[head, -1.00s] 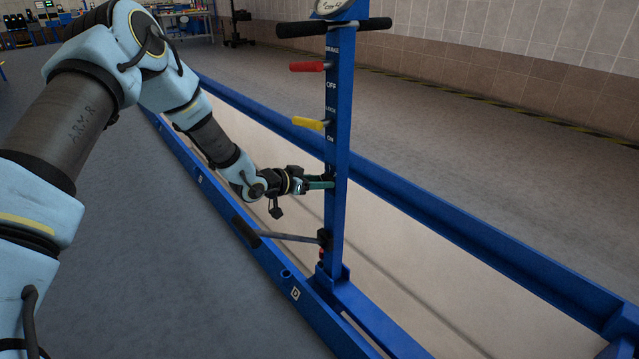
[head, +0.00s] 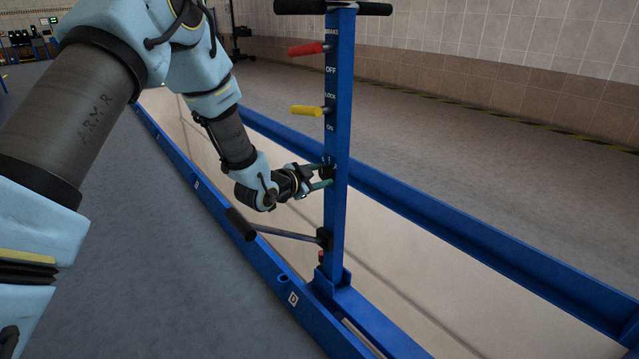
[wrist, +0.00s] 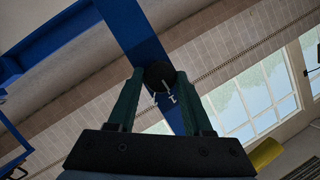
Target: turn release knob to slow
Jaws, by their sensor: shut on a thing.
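The release knob (head: 327,172) is a small round black knob on the blue upright post (head: 338,215), below the yellow lever. In the wrist view the knob (wrist: 158,75) shows end-on with a pale pointer line, between the two green fingertips. My gripper (head: 324,175) reaches it from the left and is shut on it. The post's small white markings beside the knob are partly hidden and too small to read; which setting the pointer marks I cannot tell.
A yellow lever (head: 305,110) and a red lever (head: 306,48) stick out left above the knob. A long black-gripped handle (head: 285,233) juts out left below my gripper. Blue rails (head: 420,215) edge the pit. Open floor lies left.

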